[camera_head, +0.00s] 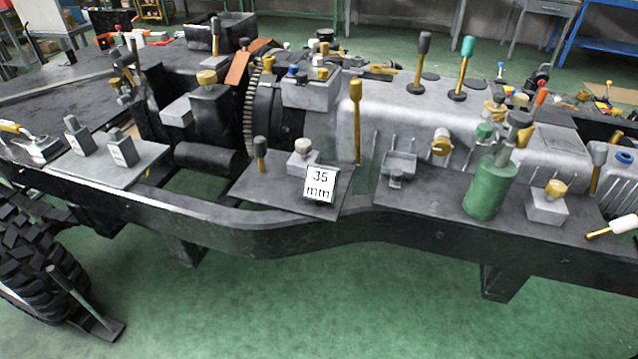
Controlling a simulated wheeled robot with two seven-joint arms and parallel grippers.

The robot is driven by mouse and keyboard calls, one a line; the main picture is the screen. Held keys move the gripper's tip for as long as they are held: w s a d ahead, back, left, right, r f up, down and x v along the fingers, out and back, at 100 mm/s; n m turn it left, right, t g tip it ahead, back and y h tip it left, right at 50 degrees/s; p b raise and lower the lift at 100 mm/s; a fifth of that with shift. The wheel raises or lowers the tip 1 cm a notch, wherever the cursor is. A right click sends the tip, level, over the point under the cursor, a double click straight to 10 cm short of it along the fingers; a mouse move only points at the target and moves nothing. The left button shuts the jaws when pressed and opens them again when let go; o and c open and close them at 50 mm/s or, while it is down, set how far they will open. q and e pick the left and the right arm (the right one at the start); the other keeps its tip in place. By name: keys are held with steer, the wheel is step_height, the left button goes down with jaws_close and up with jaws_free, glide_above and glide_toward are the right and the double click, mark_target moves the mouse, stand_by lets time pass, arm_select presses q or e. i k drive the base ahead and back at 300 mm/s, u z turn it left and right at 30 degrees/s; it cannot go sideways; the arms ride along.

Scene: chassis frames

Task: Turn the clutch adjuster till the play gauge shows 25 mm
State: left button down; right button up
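The play gauge (320,184) is a small white plate reading "35 mm", on a dark plate at the middle of the chassis. Just behind it is a grey block with a pale knob (303,148). To its left stands a short post with a dark grey top (261,152). Behind it to the right rises a tall gold-coloured lever (356,120). No label shows which of these parts is the clutch adjuster. Neither of my grippers is in view.
The black chassis rail (300,238) runs across the front. A toothed flywheel (250,105) stands behind the gauge. A green cylinder (490,190) and a gold-knobbed block (547,203) stand at right. A wheel (38,255) is at lower left. The green floor in front is clear.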

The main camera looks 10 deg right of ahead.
mark_target(303, 146)
steer(key=z, duration=0.75)
steer(key=i, duration=0.4)
